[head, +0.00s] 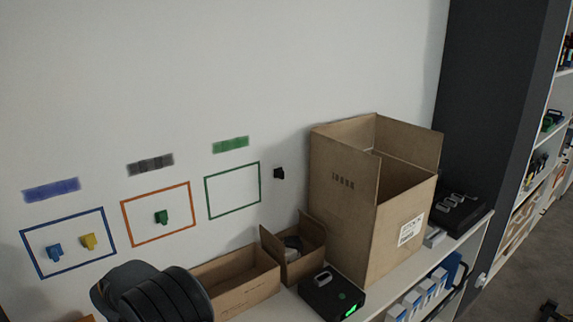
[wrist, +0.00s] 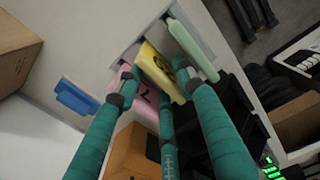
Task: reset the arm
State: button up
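My gripper (wrist: 156,78) shows in the wrist view with teal fingers and dark joints. Its fingertips stand apart, and I see nothing clamped between them. Beyond the tips are a yellow card-like piece with a dark mark (wrist: 155,66), a pink one (wrist: 146,103) and a pale green one (wrist: 192,50). The fingers partly cover these, and I cannot tell whether any finger touches them. In the head view a dark rounded part of my arm (head: 155,292) shows at the lower left; the gripper itself is not seen there.
A tall open carton (head: 385,225) stands on the shelf against the wall. Left of it are a small open carton (head: 302,268), a low carton (head: 235,288) and a black device with a green light (head: 330,293). Small hooks sit on the wall near coloured frames. A blue piece (wrist: 76,98) shows in the wrist view.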

jog(key=shift+f, duration=0.1)
jog(key=shift+f+b, duration=0.25)
jog(key=shift+b, duration=0.4)
notch_tip(320, 180, up, 11)
notch_tip(320, 180, down, 11)
jog(key=shift+f, duration=0.1)
notch_tip(320, 180, up, 9)
jog(key=p, duration=0.8)
jog(key=w+d+r+m+b, duration=0.1)
jog(key=w+d+m, duration=0.2)
jog(key=d, duration=0.5)
jog(key=w+d+r+m+b, duration=0.2)
jog(key=w+d+m, duration=0.2)
jog(key=d, duration=0.4)
jog(key=shift+w, duration=0.2)
